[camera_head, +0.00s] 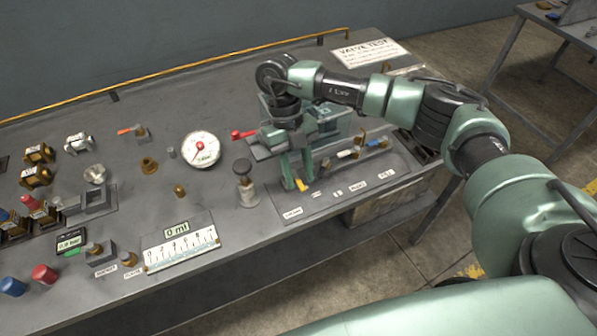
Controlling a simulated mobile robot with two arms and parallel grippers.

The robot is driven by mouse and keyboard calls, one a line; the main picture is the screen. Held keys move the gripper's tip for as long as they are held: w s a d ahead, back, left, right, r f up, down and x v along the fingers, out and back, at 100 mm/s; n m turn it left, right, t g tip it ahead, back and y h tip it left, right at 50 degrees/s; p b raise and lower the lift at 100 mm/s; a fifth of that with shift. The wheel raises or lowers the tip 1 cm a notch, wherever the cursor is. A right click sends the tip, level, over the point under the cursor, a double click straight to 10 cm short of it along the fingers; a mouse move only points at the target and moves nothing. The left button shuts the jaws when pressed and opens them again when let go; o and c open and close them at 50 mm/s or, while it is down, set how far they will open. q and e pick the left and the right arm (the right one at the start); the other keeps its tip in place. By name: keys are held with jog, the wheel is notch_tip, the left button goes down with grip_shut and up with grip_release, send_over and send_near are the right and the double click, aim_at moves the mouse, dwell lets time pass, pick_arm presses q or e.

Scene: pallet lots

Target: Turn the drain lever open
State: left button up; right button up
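My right gripper (298,180) reaches down over the front left of the valve panel (325,200). Its two green fingers stand apart, with a gap between them. A yellow lever tip (301,185) shows low between the fingers; the rest of that lever is hidden by the gripper. I cannot tell whether the fingers touch it. Small labels run along the panel's front edge, the left one (292,213) below the yellow tip; it is too small to read surely. A white lever (346,154) and a blue lever (373,143) are farther right. My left gripper is not in view.
A red-handled lever (240,134) sticks out left of the gripper. A dark-knobbed post (243,180) stands close on its left. A round gauge (201,148), a scale box (180,247) and several fittings occupy the left bench. The bench's front edge is near the panel.

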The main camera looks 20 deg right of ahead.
aim_at(294, 172)
jog(key=b+v, duration=0.2)
jog(key=v, duration=0.4)
jog(key=shift+w+r, duration=0.25)
jog(key=shift+r, duration=0.05)
jog(key=shift+w+r, duration=0.15)
jog(key=shift+r, duration=0.35)
